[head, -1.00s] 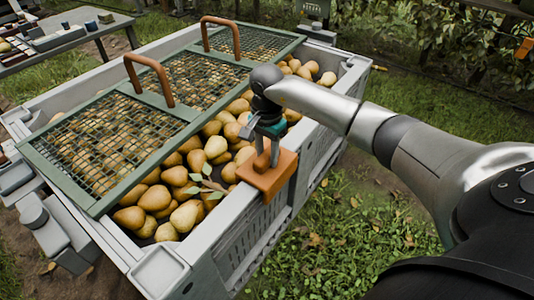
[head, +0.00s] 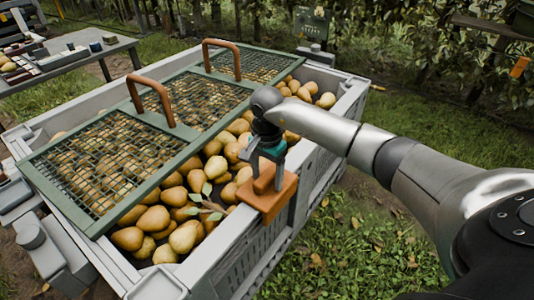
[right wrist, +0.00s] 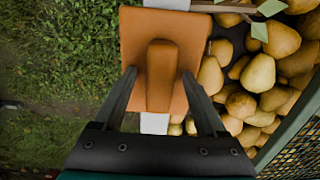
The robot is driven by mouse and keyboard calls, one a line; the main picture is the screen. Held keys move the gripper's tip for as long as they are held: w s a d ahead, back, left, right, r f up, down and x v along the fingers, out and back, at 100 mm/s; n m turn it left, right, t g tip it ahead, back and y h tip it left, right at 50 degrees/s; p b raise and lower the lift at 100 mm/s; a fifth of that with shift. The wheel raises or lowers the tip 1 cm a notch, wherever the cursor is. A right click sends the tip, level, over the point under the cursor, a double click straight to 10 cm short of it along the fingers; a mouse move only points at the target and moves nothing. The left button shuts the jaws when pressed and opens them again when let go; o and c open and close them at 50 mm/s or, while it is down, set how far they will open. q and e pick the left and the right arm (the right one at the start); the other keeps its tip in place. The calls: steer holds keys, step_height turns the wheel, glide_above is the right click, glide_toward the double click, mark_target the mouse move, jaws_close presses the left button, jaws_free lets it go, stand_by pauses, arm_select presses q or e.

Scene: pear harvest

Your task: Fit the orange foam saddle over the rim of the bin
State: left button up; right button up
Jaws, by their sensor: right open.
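The orange foam saddle (head: 270,202) sits over the near-right rim of the grey bin (head: 222,248), with its side flap hanging down the outer wall. It looks level; its inner side is partly hidden. Its raised grip ridge (right wrist: 161,78) stands up in the right wrist view. My right gripper (head: 266,165) is just above the saddle. In the right wrist view its two fingers (right wrist: 160,72) are spread, one on each side of the ridge, with a gap visible. My left gripper is not in view.
Pears (head: 182,236) fill the bin under a green mesh lid (head: 150,207) with brown handles. A leafy twig (head: 207,204) lies on the pears near the saddle. A side table (head: 85,62) stands at the upper left. Grass is open to the right.

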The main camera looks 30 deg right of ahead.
steer(key=shift+r, duration=0.4)
arm_select(q)
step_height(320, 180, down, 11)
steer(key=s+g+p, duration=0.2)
steer(key=p, duration=0.4)
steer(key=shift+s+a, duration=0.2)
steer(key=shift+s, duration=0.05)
arm_select(e)
step_height(320, 180, up, 14)
steer(key=shift+r, duration=0.25)
